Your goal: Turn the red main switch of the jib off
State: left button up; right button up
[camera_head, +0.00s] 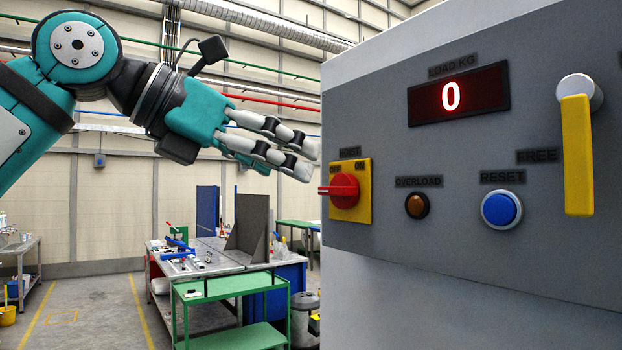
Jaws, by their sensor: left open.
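The red main switch (344,191) is a rotary knob on a yellow plate (364,212) at the left edge of the grey control panel. The plate is labelled HOIST, with OFF at its upper left and ON at its upper right. The knob's red handle lies about level and sticks out to the left. My left gripper (307,160) comes in from the left, open and empty. Its fingertips point right and appear just above and left of the switch, apart from it in the picture. My right gripper is not in view.
A green cart (232,287) and workbenches stand behind, lower left.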

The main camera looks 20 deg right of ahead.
pick_arm(q)
jog(key=shift+v, duration=1.7)
